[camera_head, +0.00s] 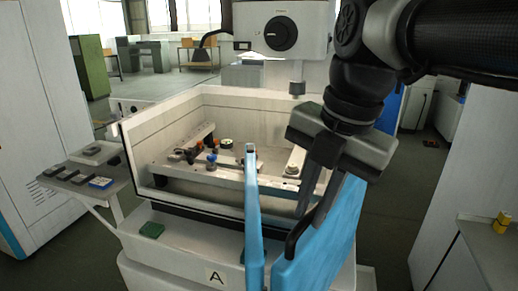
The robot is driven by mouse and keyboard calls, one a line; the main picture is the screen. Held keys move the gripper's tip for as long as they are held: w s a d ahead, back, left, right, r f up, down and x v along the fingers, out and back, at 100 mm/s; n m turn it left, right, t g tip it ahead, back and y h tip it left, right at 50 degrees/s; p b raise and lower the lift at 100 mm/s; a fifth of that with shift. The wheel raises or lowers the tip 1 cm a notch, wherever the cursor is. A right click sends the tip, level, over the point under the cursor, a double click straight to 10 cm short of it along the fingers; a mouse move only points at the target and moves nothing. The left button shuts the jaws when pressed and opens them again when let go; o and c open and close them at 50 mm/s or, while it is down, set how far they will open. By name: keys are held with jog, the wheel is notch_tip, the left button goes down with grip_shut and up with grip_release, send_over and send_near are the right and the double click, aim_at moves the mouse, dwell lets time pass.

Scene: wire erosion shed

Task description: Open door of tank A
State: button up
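Tank A is an open-topped white basin (138,147) on a machine base that carries a label "A" (215,278). Its blue door (335,232) stands swung out toward me on the right, seen at a steep angle, so the tank's front is open to view. A narrow upright blue edge (253,215) stands left of the main panel. A black bar handle (300,230) runs along the door's face. My gripper (321,168) is pointing down at the upper end of this handle. The fingers overlap the dark handle, so their gap and grip are unclear.
Inside the tank are a light work frame (225,182) and several small fixtures. A side shelf (75,182) with small blocks stands left. A tall white cabinet (40,120) is at far left. A counter with a yellow can (501,222) is at right. Floor is open behind.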

jog(key=o, duration=0.3)
jog(key=shift+r, duration=0.1)
jog(key=d+r+p, duration=0.1)
jog(key=r, duration=0.4)
jog(key=s+r+p, duration=0.1)
jog(key=r, duration=0.5)
jog(key=s+d+r+p, duration=0.1)
jog(key=r, duration=0.5)
jog(key=shift+s+d, duration=0.15)
jog(key=shift+d, duration=0.2)
